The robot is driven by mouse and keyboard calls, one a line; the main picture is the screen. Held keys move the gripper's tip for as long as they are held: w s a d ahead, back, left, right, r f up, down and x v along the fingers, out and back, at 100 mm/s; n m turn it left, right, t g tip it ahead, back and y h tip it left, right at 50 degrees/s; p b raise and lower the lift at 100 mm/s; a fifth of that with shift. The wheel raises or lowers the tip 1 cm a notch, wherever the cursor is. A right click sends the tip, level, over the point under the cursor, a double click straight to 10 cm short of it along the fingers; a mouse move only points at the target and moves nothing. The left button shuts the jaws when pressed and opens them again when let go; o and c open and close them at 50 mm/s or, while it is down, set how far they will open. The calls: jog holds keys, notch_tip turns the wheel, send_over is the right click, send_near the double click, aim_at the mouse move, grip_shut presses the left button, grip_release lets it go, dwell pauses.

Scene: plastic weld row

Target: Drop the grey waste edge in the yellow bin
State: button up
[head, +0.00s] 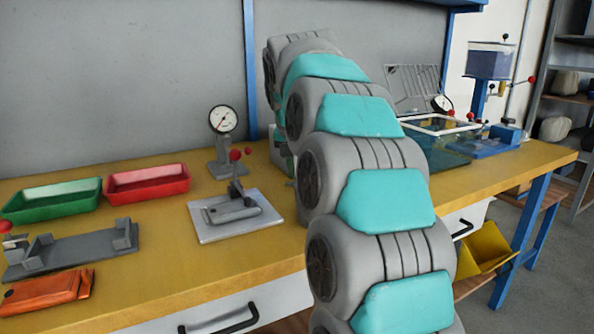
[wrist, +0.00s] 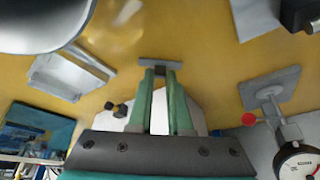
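The grey waste edge (wrist: 147,63) appears in the wrist view as a short grey bar across the fingertips of my gripper (wrist: 161,73). Its ends stick out to both sides. A small dark block fills the narrow gap between the two green fingers, which look closed on it. The yellow bench top lies behind the bar; the height above it is hard to judge. In the head view my arm hides the gripper and the bar. The yellow bin (head: 484,247) is in the head view, low at the right, below the bench top beside a blue leg.
A green tray (head: 52,200), a red tray (head: 147,184), a grey fixture (head: 75,251) and an orange object (head: 45,292) are at the bench's left. A clamp plate (head: 238,216) and a dial gauge (head: 222,122) stand mid-bench. A blue press (head: 490,62) is far right.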

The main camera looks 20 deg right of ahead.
jog(key=o, duration=0.4)
jog(key=shift+o, duration=0.2)
